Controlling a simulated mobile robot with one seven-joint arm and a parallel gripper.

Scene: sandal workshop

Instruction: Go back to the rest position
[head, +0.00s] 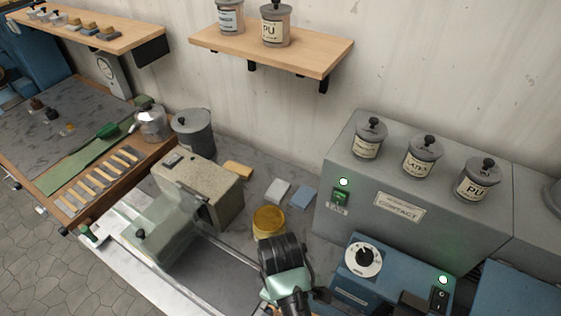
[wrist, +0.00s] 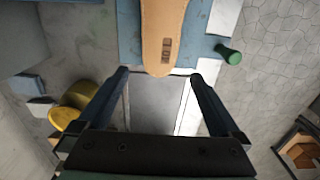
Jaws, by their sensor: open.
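My gripper (wrist: 160,76) shows in the wrist view with its two dark fingers apart and nothing between them. A tan sole (wrist: 163,32) with a dark printed mark lies on a blue surface (wrist: 204,42) just beyond the fingertips, apart from them as far as I can tell. A grey plate (wrist: 155,104) lies below the gap between the fingers. In the head view my wrist (head: 284,262) hangs low over the bench, in front of a yellow jar (head: 268,222). The fingertips are hidden there.
A blue box with a dial (head: 362,257) stands close right of my arm. Behind it is a grey cabinet (head: 400,212) with labelled pots. A beige machine (head: 198,190) stands left. A wooden shelf (head: 315,62) juts from the wall above. A green knob (wrist: 230,55) sticks out beside the sole.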

